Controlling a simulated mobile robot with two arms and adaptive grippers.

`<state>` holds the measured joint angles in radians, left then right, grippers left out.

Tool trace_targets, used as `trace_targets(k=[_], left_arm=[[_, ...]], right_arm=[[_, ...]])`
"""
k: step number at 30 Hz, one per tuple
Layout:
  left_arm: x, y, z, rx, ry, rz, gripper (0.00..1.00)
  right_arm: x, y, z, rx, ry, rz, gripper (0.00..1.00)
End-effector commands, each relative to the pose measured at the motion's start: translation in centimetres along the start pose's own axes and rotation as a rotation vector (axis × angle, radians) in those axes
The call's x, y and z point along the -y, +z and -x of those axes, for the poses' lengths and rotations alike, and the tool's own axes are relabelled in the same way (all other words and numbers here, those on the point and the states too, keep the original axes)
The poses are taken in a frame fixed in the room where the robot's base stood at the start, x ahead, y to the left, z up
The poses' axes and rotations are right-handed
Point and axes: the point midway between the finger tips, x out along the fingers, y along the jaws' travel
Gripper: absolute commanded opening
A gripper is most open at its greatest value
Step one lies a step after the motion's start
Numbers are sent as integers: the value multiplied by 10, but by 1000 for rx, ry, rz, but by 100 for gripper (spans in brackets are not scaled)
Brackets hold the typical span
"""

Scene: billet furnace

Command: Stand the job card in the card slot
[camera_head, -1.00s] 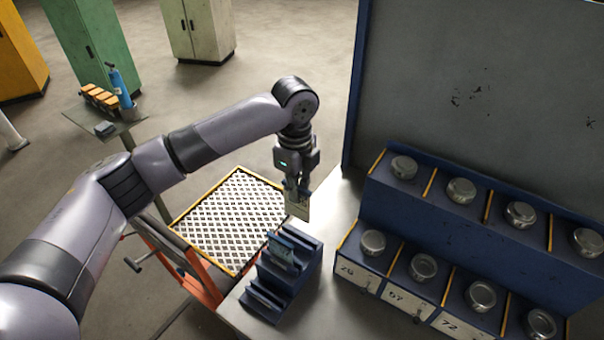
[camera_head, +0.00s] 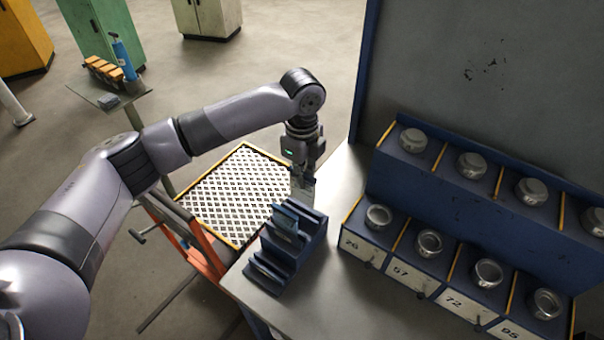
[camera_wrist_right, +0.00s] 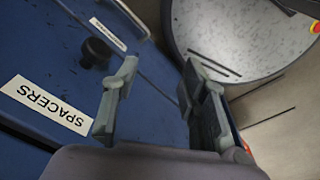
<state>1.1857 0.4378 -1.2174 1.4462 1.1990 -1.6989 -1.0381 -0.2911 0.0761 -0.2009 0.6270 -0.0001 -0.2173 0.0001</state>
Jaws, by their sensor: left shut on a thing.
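My left gripper (camera_head: 303,172) points down over the bench and is shut on the job card (camera_head: 304,190), a small pale card with a blue part by the fingers. It hangs just behind the blue stepped card rack (camera_head: 291,245), and in the head view its lower edge reaches close to the rack's back top edge. I cannot tell whether they touch. The rack has several slots, and something dark blue sits in it. My right gripper (camera_wrist_right: 158,108) shows in the right wrist view, its two fingers apart with nothing between them.
A blue two-tier bin rack (camera_head: 440,185) with several metal cups and numbered labels stands on the right of the bench. A white grated platform (camera_head: 235,195) lies left of the bench. The right wrist view shows a blue drawer labelled SPACERS (camera_wrist_right: 60,95) beside the right gripper.

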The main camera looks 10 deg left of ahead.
Motion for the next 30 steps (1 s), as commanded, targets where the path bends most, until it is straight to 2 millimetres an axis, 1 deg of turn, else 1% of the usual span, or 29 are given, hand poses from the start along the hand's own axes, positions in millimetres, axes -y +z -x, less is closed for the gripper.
trace_targets(k=[1, 11, 13, 24, 30], left_arm=[[0, 0, -6, 0, -1, 0, 0], [0, 0, -24, 0, -1, 0, 0], [0, 0, -26, -1, 0, 0, 0], [0, 0, -49, -1, 1, 1, 0], [0, -1, -57, -1, -1, 1, 0]], right_arm=[[0, 2, -7, 2, 0, 0, 40], [2, 17, -25, 22, -1, 0, 40], [1, 17, -22, 24, -1, 1, 40], [-2, 18, -25, 23, 3, 2, 40], [-3, 17, -26, 22, 3, 1, 40]])
